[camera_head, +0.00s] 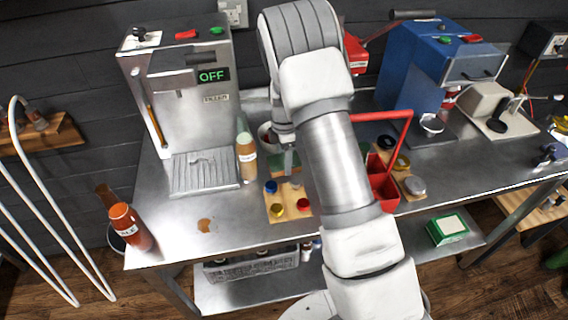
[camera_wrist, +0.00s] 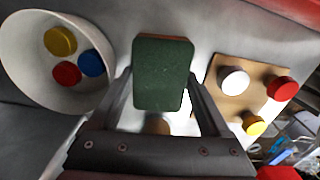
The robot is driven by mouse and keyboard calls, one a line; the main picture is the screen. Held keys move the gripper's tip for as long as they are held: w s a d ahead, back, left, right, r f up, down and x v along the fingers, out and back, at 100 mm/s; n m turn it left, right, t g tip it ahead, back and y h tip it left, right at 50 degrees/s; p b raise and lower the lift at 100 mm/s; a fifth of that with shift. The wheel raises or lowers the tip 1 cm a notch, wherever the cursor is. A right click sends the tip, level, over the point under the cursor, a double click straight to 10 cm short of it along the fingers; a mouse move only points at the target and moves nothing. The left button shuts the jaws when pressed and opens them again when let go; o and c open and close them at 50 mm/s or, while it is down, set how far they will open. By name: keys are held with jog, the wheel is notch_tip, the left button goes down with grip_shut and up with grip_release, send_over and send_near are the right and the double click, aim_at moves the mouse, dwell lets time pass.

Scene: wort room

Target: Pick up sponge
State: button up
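The sponge (camera_wrist: 162,75) is a dark green rounded block with a thin reddish layer along its far edge. In the wrist view it sits between the two fingers of my gripper (camera_wrist: 162,78), one finger close along each side. I cannot tell whether the fingers press on it or only flank it. In the head view my gripper (camera_head: 287,152) points down over the steel table, between a white bowl and a wooden board.
The white bowl (camera_wrist: 40,75) holds yellow, red and blue caps. The wooden board (camera_wrist: 238,92) bears several caps at right. A bottle (camera_head: 246,158) stands close left of my gripper, and a red carrier (camera_head: 384,185) stands right of it.

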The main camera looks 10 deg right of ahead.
jog(key=c, duration=0.8)
jog(key=shift+o, duration=0.2)
jog(key=shift+r, duration=0.1)
notch_tip(320, 180, up, 10)
jog(key=shift+b, duration=0.35)
jog(key=o, duration=0.6)
jog(key=c, duration=0.5)
